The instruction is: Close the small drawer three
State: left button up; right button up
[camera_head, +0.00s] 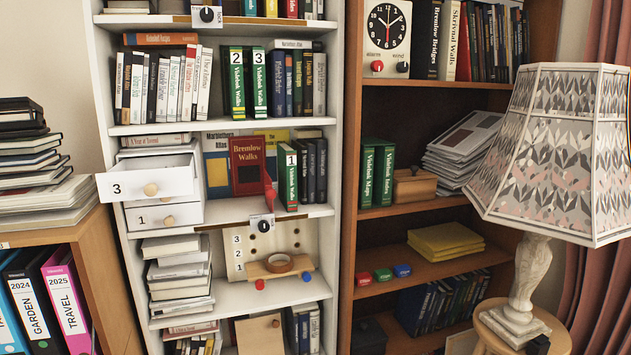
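A small white drawer marked 3 (125,187) with a round wooden knob is pulled out of a white drawer unit (191,214) on the white bookshelf, at the left of the head view. It sticks out toward the front left, and its inside looks empty where it shows. Below it, a drawer marked 1 (148,219) with a wooden knob sits in the unit, partly under the open drawer. Neither of my grippers shows in the head view.
A red book (248,165) stands right of the unit. A patterned lamp (553,150) is at the right. Space in front of the drawer looks clear.

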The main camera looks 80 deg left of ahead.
aim_at(139, 179)
jog(key=u, duration=3.6)
jog(key=j+u, duration=0.35)
